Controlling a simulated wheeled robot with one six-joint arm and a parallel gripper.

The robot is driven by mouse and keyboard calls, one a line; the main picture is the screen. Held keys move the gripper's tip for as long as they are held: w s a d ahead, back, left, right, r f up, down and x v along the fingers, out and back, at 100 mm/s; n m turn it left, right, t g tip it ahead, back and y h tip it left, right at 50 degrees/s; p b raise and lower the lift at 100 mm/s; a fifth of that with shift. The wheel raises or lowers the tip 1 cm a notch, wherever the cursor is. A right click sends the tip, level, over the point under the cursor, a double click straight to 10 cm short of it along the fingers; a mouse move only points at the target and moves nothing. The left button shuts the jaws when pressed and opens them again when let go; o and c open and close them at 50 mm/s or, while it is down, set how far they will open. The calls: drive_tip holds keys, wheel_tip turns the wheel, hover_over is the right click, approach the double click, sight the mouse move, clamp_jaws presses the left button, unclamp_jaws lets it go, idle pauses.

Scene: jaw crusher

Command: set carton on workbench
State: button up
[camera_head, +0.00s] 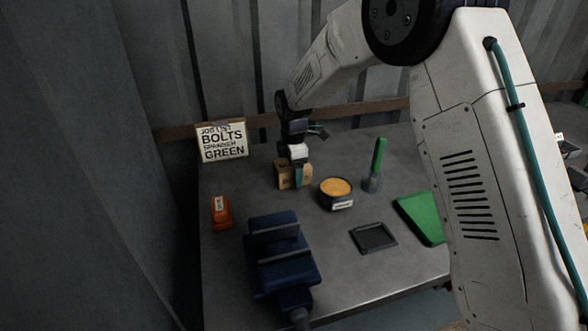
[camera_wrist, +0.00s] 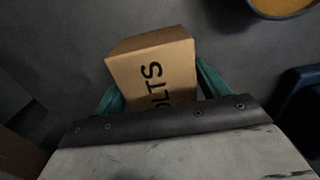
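The carton (camera_head: 284,176) is a small brown cardboard box at the back middle of the grey workbench (camera_head: 240,194). In the wrist view the carton (camera_wrist: 150,75) shows black letters reading "OLTS", partly covered. My gripper (camera_head: 297,172) points down over it, and its green fingers (camera_wrist: 158,85) lie along both sides with no clear gap. It appears shut on the carton. The carton's underside is hidden, so I cannot tell whether it rests on the bench or hangs just above it.
A round tub of yellow material (camera_head: 337,190) stands close right of the carton. Also on the bench are a blue vise (camera_head: 280,255), orange block (camera_head: 221,212), green-handled item in a cup (camera_head: 378,160), black tray (camera_head: 373,237), green panel (camera_head: 420,217) and a job sign (camera_head: 222,141).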

drive_tip(key=shift+o, duration=0.6)
drive_tip(key=shift+r, duration=0.1)
drive_tip(key=shift+r, duration=0.3)
wheel_tip(320, 180, up, 12)
drive_tip(key=shift+f, duration=0.2)
drive_tip(key=s+d+r+m, duration=0.5)
drive_tip(key=s+d+r, duration=0.15)
drive_tip(key=s, duration=0.35)
drive_tip(key=s+d+r+m, duration=0.4)
drive_tip(key=s+d+r, duration=0.25)
drive_tip(key=s, duration=0.25)
drive_tip(key=s+d+f+m, duration=0.1)
drive_tip(key=s+d+m, duration=0.1)
drive_tip(key=s, duration=0.5)
drive_tip(key=s+d+f+m, duration=0.2)
drive_tip(key=s+m, duration=0.3)
drive_tip(key=s, duration=0.3)
drive_tip(key=s+d+f+m+t, duration=0.1)
drive_tip(key=s+d+m, duration=0.2)
drive_tip(key=s, duration=0.5)
drive_tip(key=shift+s+d+f+m, duration=0.15)
drive_tip(key=shift+f+m, duration=0.1)
drive_tip(key=shift+m, duration=0.35)
